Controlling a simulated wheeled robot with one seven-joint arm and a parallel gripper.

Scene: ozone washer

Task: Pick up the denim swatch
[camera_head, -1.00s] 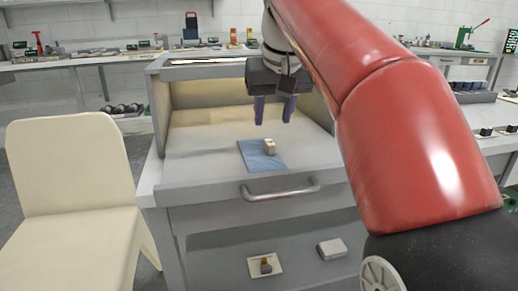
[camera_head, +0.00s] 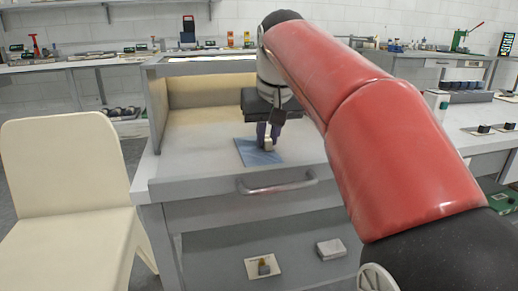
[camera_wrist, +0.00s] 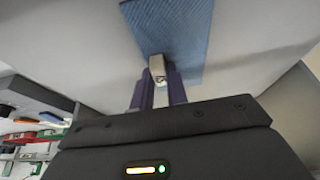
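The denim swatch (camera_head: 252,153) is a flat blue square lying on the grey bench top below the shelf. It also shows in the wrist view (camera_wrist: 190,25). A small pale block (camera_head: 267,143) stands on the swatch near its right side; the wrist view shows it (camera_wrist: 157,69) between my fingers. My gripper (camera_head: 268,135) is lowered over the swatch, its purple fingers on both sides of the block and seemingly pressed against it. Whether the fingertips touch the cloth is hidden. The swatch looks flat on the bench.
A drawer handle (camera_head: 278,185) juts from the bench front. A cream chair (camera_head: 65,165) stands at the left. A lower shelf holds a white box (camera_head: 330,249) and a small card (camera_head: 264,268). Bench top around the swatch is clear.

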